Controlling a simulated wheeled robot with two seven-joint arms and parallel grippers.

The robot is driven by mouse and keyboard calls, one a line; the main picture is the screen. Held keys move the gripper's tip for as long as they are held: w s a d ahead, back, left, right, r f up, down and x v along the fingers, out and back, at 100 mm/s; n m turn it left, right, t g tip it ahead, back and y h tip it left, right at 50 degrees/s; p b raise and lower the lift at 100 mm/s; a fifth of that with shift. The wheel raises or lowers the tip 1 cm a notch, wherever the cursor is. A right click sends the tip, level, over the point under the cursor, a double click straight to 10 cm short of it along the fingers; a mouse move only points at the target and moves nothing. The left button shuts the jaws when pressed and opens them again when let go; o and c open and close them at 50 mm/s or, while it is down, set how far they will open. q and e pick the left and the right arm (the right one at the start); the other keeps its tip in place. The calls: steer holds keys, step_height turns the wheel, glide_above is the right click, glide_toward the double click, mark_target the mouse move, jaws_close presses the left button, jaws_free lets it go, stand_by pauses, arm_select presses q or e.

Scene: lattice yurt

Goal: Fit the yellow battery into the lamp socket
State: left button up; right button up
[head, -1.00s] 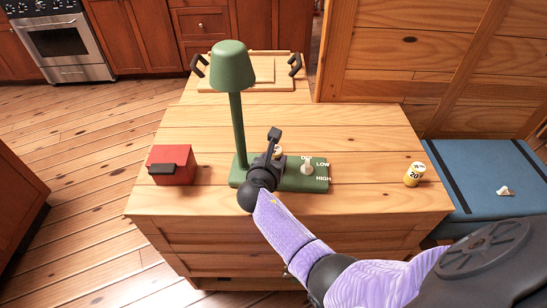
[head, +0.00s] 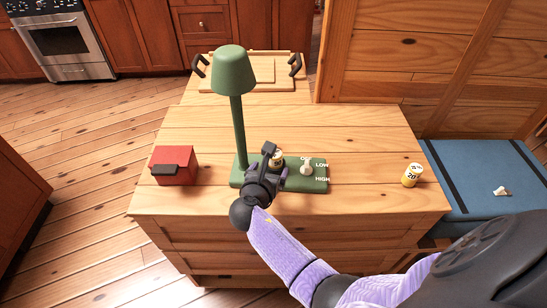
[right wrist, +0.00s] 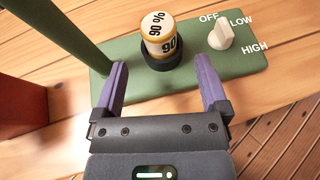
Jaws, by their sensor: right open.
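A white-and-yellow battery marked 90 % (right wrist: 158,33) stands in the black round socket (right wrist: 161,60) on the green lamp's base (right wrist: 262,82); I cannot tell how deep it sits. It also shows in the head view (head: 278,160), partly hidden by my right gripper. My right gripper (right wrist: 161,78) is open, its purple fingers apart on the near side of the socket, with nothing between them. It also shows in the head view (head: 268,170). The green lamp (head: 235,75) stands upright. A second yellow battery marked 20 (head: 412,175) stands at the table's right. My left gripper is not in view.
A white knob (head: 306,166) marked OFF, LOW and HIGH is on the lamp base. A red box (head: 174,165) stands at the left of the wooden table (head: 375,135). A wooden tray (head: 220,84) with black handles lies behind. The table is clear between base and second battery.

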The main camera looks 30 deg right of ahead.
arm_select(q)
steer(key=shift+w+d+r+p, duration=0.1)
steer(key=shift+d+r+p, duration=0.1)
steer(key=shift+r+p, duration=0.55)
arm_select(e)
steer(key=v, duration=0.5)
steer(key=shift+s+a+r, duration=0.1)
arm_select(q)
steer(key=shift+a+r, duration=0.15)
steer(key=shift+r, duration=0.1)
